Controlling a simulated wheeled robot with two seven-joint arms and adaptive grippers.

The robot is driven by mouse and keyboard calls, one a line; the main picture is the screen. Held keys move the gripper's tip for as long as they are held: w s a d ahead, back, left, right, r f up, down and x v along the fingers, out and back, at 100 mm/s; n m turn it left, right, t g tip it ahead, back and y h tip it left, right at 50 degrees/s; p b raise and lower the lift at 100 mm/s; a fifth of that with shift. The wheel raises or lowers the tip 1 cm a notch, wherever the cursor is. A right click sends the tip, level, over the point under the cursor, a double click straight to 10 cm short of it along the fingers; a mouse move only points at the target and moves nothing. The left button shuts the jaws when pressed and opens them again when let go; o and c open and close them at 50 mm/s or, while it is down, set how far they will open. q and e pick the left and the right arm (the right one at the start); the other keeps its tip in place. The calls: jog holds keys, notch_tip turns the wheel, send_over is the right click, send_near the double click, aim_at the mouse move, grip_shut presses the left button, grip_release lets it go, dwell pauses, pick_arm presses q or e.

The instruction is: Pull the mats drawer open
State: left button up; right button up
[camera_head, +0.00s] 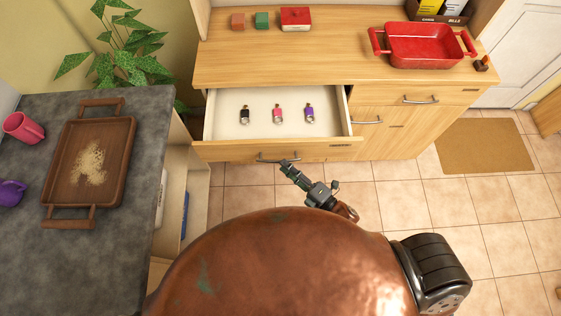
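A wide wooden drawer (222,152) in the cabinet stands pulled out, its pale inside showing. It holds three small bottle-shaped items: a black one (244,115), a pink one (277,114) and a purple one (309,113). A small label (340,146) on its front is too small to read. My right gripper (287,164) is at the metal handle (268,159) on the drawer front, with its fingertips at the handle's right part. The fingers look narrow and dark, and their gap cannot be made out. My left gripper is not in view.
Other closed drawers with handles (421,100) are at right. The wooden counter holds a red baking dish (427,47), a red box (295,19) and two small blocks. A grey counter (40,262) with a brown tray (118,150) stands at left.

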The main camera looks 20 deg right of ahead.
jog(key=v, duration=0.7)
jog(key=shift+s+d, duration=0.2)
jog(key=shift+s, duration=0.1)
